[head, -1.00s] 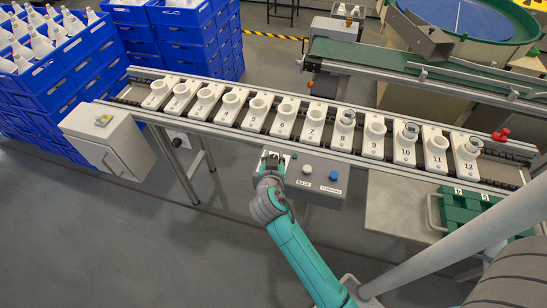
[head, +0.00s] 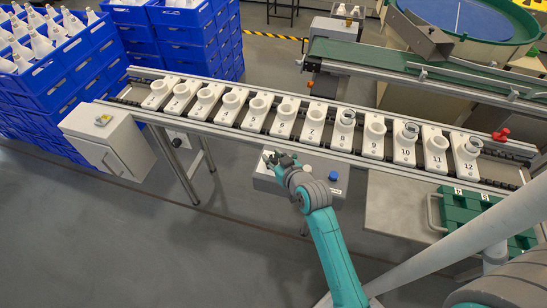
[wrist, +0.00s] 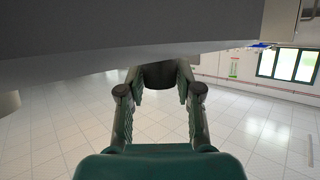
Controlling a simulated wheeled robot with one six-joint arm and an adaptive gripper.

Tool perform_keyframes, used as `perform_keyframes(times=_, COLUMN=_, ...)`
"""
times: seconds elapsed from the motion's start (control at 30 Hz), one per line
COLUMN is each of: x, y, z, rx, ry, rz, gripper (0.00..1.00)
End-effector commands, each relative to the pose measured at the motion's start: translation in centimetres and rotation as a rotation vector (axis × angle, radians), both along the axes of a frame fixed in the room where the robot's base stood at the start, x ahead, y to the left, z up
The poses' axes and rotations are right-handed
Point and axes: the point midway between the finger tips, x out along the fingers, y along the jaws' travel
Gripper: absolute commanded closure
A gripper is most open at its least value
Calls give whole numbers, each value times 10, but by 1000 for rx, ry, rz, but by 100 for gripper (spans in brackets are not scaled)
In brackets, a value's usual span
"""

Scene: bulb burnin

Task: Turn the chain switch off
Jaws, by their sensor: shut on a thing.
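My gripper (head: 278,160) is at the box's left end and hides the chain switch in the head view. In the wrist view my gripper (wrist: 160,92) is shut on a dark rounded thing (wrist: 158,74) under a grey surface. This appears to be the chain switch's knob; its setting cannot be read.
The conveyor carries a row of numbered white sockets (head: 285,115), a few holding clear glass pieces. A grey cabinet (head: 110,140) stands left and a green case (head: 470,207) right. Blue crates (head: 60,75) are stacked behind left. The floor in front is open.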

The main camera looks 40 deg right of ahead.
Motion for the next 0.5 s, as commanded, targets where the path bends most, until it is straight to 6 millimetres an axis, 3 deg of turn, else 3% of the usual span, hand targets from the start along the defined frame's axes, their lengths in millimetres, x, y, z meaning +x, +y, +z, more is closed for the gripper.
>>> perform_keyframes(times=0.5, x=0, y=0, z=-1, rx=0, ry=3, rz=76, gripper=100)
